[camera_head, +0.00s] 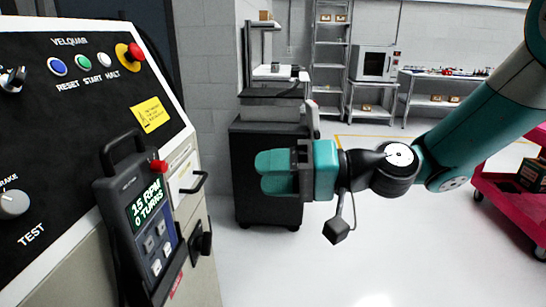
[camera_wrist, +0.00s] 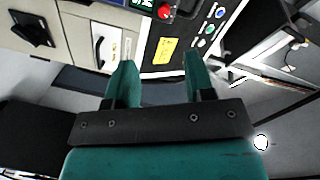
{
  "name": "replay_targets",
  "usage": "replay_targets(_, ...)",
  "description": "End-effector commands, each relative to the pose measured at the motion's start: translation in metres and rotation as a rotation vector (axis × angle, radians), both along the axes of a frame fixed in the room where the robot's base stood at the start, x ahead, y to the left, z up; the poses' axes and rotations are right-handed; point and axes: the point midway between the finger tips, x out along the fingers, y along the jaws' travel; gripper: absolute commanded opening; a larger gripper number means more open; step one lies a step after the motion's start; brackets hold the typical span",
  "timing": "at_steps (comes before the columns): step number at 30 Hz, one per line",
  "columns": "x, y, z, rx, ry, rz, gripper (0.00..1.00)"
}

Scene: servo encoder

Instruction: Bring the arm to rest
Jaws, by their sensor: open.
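My gripper (camera_head: 262,172) is teal with a dark mount and reaches in from the right in the head view. It is held level in the air, to the right of the control cabinet (camera_head: 150,103) and in front of a dark cart. In the wrist view my gripper (camera_wrist: 157,78) shows two teal fingers apart with nothing between them. Beyond the fingers is the cabinet front with a yellow label (camera_wrist: 165,50) and a red button (camera_wrist: 165,11). The gripper touches nothing that I can see.
A handheld pendant (camera_head: 148,222) reading "15 RPM 0 TURNS" hangs on the cabinet, near a black handle (camera_head: 195,183). A dark cart (camera_head: 265,205) stands behind the gripper. A pink cart (camera_head: 505,197) is at the right. The floor between is clear.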

Motion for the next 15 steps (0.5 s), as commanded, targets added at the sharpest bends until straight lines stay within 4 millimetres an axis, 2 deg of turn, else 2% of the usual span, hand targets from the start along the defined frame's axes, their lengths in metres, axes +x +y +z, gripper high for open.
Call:
replay_targets(5, -0.054, -0.012, -0.005, -0.295, -0.109, 0.11, 0.49)
replay_targets(9, -0.103, -0.051, -0.023, -0.623, -0.161, 0.174, 0.49)
replay_targets(15, -0.154, -0.119, -0.04, -0.977, -0.133, 0.181, 0.49)
